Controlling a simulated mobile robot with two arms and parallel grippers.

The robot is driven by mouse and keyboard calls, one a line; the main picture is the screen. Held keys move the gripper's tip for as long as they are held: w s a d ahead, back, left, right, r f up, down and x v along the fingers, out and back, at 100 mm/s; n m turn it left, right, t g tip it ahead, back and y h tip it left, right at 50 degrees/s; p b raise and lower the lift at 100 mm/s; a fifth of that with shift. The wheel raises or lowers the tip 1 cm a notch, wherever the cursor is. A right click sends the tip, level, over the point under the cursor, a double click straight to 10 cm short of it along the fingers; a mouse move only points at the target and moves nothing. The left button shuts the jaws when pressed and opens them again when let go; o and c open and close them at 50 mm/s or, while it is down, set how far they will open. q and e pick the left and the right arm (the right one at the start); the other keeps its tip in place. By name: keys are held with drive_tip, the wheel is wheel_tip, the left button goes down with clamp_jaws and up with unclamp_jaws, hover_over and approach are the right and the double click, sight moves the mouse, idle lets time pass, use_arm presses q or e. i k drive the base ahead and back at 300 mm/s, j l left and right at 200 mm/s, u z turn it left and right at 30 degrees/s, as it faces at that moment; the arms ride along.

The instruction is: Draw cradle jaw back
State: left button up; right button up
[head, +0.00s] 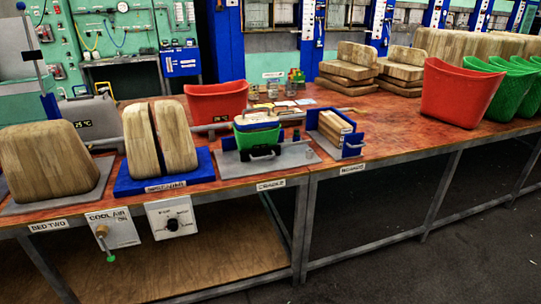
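The cradle (232,167) is a grey base plate near the table's front edge, above a label reading CRADLE (271,184). A green tub-like piece with a pale, blue-edged top (257,118) sits at the jaw. I cannot tell whether the jaw touches it. A small grey knob (309,153) is at the plate's right end. Neither of my grippers shows in the head view.
Left of the cradle, two wooden blocks (178,140) stand on a blue base (130,182). Right of it is a blue rack (353,145) of wooden slabs. A red bin (216,101) stands behind. Red (460,92) and green bins are at right. The tabletop (400,125) right of the rack is clear.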

sight(261, 153)
drive_tip(key=i+l, duration=0.1)
drive_tip(key=l, duration=0.25)
drive_tip(key=i+l, duration=0.15)
drive_tip(key=l, duration=0.2)
drive_tip(key=i+l, duration=0.1)
drive_tip(key=l, duration=0.25)
drive_tip(key=i+l, duration=0.15)
drive_tip(key=l, duration=0.2)
drive_tip(key=u, duration=0.05)
